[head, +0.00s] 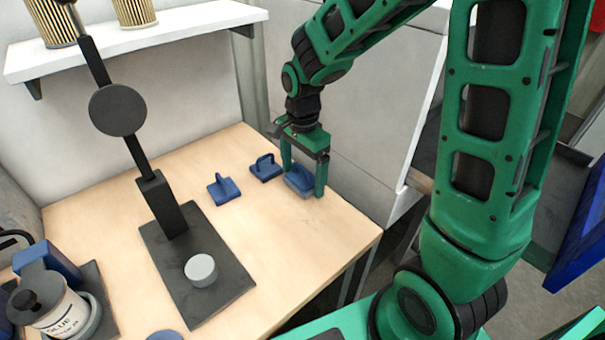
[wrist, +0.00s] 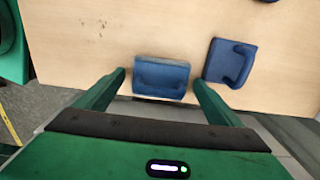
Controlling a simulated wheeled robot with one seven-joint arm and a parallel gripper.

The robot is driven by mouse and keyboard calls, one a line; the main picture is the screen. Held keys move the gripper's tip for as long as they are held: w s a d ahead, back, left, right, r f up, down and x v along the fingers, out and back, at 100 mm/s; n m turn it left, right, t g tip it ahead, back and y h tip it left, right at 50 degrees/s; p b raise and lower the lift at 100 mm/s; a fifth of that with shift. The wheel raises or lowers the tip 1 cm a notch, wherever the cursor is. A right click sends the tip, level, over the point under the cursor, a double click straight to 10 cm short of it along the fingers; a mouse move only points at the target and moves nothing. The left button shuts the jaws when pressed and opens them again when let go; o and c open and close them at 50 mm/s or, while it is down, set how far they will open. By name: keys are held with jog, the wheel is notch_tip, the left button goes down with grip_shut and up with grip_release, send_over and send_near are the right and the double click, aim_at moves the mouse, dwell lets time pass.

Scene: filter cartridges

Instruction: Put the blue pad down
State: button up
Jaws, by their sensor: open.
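A blue pad (head: 299,182) with a raised handle stands on the wooden table near its right rear edge. My gripper (head: 304,183) is around it, with a green finger on each side. In the wrist view the same blue pad (wrist: 161,78) lies between the two fingertips of my gripper (wrist: 160,85). The fingers are open, with a gap at each side of the pad. The pad appears to rest on the table. A second blue pad (head: 265,168) is just left of it, and it also shows in the wrist view (wrist: 230,63). A third blue pad (head: 223,189) is farther left.
A glue pot (head: 62,312) is at the lower left. A white shelf (head: 150,35) with filter cartridges is above. The table front right of the stand is clear.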

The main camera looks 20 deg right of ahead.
notch_tip(320, 180, up, 12)
jog(key=shift+f, duration=0.1)
dwell(0.7)
